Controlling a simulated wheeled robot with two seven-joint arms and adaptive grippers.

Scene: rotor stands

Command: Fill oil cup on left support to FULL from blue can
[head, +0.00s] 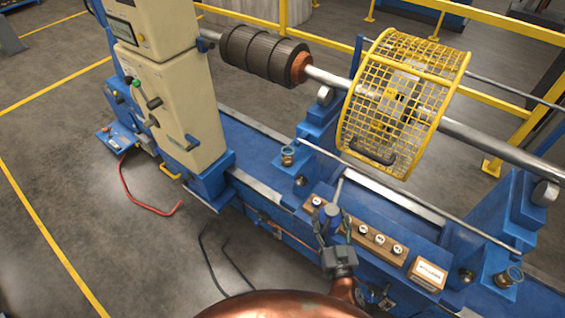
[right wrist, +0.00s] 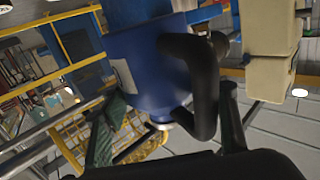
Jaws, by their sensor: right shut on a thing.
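The blue can (right wrist: 145,70) fills the middle of the right wrist view, with its black curved handle (right wrist: 205,90) toward my fingers. My right gripper (head: 333,228) is shut on the can by that handle, above the front of the blue bench. In the head view the can is small and mostly hidden by the gripper; a thin grey spout (head: 338,188) seems to point up and away. The left support's oil cup (head: 288,152) is a small glass cup with a brass-coloured base, beyond and left of the gripper. Its oil level is too small to read. My left gripper is not in view.
A second oil cup (head: 515,273) stands on the right support. A yellow mesh guard (head: 385,105) covers part of the rotor shaft (head: 490,140). A wooden block with several gauges (head: 380,238) and a labelled box (head: 430,273) lie along the bench front. A beige cabinet (head: 175,100) stands left.

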